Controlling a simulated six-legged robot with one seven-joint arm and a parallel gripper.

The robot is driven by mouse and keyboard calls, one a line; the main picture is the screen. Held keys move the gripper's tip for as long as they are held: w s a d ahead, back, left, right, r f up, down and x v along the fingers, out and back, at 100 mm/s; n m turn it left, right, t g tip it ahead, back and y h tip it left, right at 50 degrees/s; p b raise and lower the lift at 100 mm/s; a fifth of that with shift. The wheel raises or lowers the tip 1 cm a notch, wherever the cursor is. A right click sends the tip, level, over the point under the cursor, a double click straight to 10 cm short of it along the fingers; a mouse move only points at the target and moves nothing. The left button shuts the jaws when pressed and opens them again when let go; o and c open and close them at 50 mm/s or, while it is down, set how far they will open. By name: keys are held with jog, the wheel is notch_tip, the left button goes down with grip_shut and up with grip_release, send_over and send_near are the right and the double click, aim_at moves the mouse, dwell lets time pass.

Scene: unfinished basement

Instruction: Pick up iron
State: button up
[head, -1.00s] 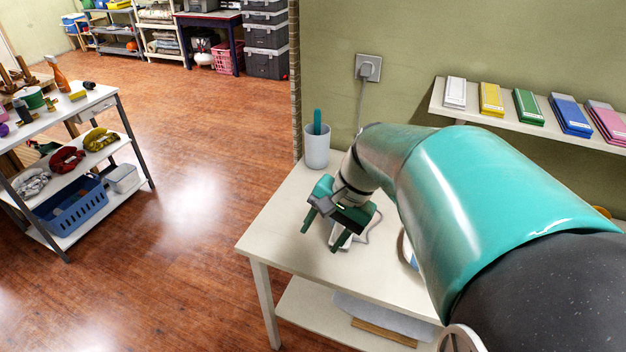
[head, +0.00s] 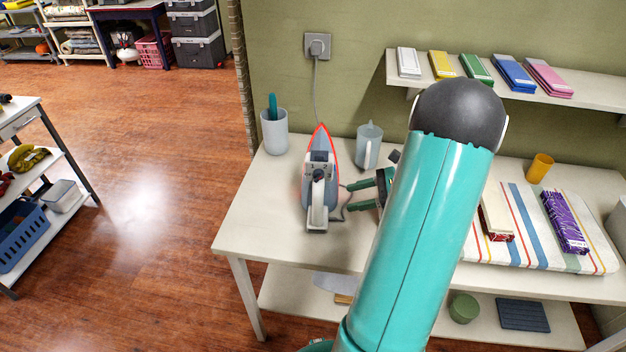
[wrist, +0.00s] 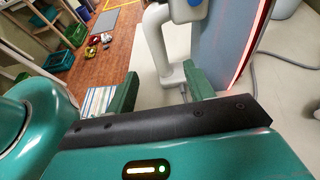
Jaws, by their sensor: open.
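The iron (head: 319,172) stands on its heel on the left part of the pale table (head: 262,222), tip up, with a red-glowing edge around its soleplate. Its grey-white handle (head: 318,206) faces the front. A cord runs from it along the tabletop. My gripper (head: 353,196) is just right of the iron, open, its two green fingers pointing left at it. In the wrist view the iron's handle (wrist: 154,48) shows ahead between the open fingers (wrist: 160,74), with the soleplate side to the right. I see no clear contact. My arm hides part of the table.
A cup with a teal item (head: 274,133) stands behind left of the iron, and a grey mug (head: 368,146) behind right. A wall shelf (head: 590,88) holds coloured boxes.

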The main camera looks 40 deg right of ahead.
jog(key=x, duration=0.7)
send_over(310, 222)
jog(key=shift+s+f, duration=0.15)
jog(key=shift+f, duration=1.1)
grip_shut()
jog(key=shift+r, duration=0.1)
